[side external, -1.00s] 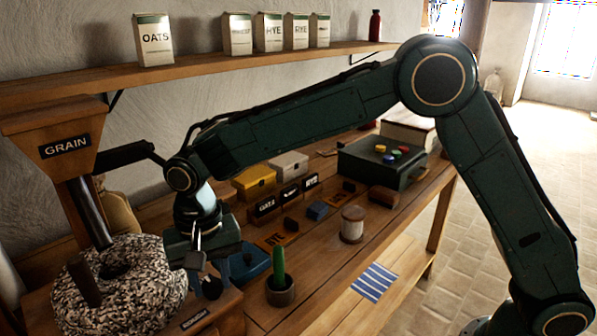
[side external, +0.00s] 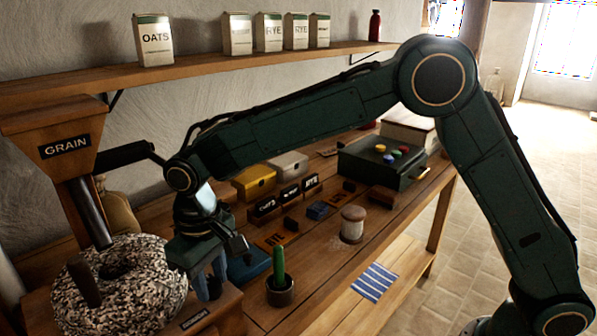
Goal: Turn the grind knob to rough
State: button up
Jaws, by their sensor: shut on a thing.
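The mill stands at the left, with a wooden hopper marked GRAIN (side external: 66,146) above a speckled round millstone (side external: 130,300). My gripper (side external: 208,290) points down just right of the millstone, over the mill's wooden base. It is shut on the grind knob, a small dark piece low between the fingers. The fingers and the gripper body hide most of the knob, so its pointer and setting cannot be read. A small label plate (side external: 195,319) sits on the base in front of the knob; its lettering is too small to read surely.
A potted cactus (side external: 279,268) stands close right of my gripper. A spool (side external: 352,224), a striped cloth (side external: 375,281) and a dark green box with coloured buttons (side external: 372,165) are farther right. A shelf (side external: 220,66) with cartons runs above.

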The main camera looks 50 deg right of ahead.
aim_at(211, 283)
jog(key=n, duration=0.4)
jog(key=shift+n, duration=0.3)
jog(key=n, duration=0.4)
dwell(0.3)
jog(key=o, duration=1)
jog(key=shift+c, duration=0.2)
jog(key=shift+r, duration=0.15)
notch_tip(211, 283, up, 14)
jog(key=shift+f, duration=0.2)
